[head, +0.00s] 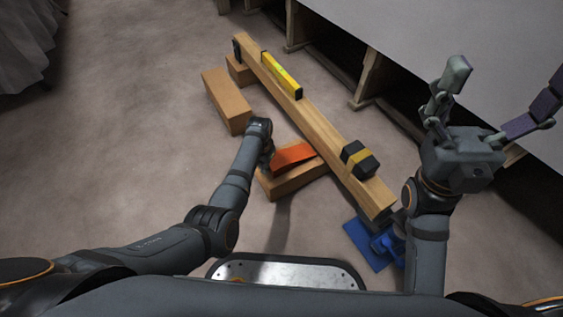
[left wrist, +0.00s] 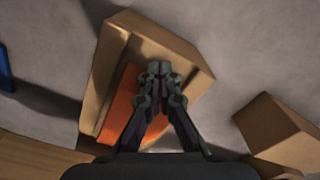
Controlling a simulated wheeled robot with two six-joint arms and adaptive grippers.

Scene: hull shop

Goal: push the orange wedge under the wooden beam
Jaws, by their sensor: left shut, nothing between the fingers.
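The orange wedge (head: 293,154) lies on a wooden block (head: 295,181), its right end close to the long wooden beam (head: 325,130); whether it reaches under the beam I cannot tell. My left gripper (head: 268,158) is shut and empty at the wedge's left end; contact is unclear. In the left wrist view the shut fingertips (left wrist: 160,68) are over the block (left wrist: 165,42), beside the wedge (left wrist: 125,98), and they hide part of it. The beam (left wrist: 30,155) crosses the lower left corner. My right gripper (head: 508,78) is open and empty, raised at the right.
Another wooden block (head: 227,100) lies left of the beam. A blue jack-like stand (head: 372,245) is at the beam's near end. The floor at left is clear.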

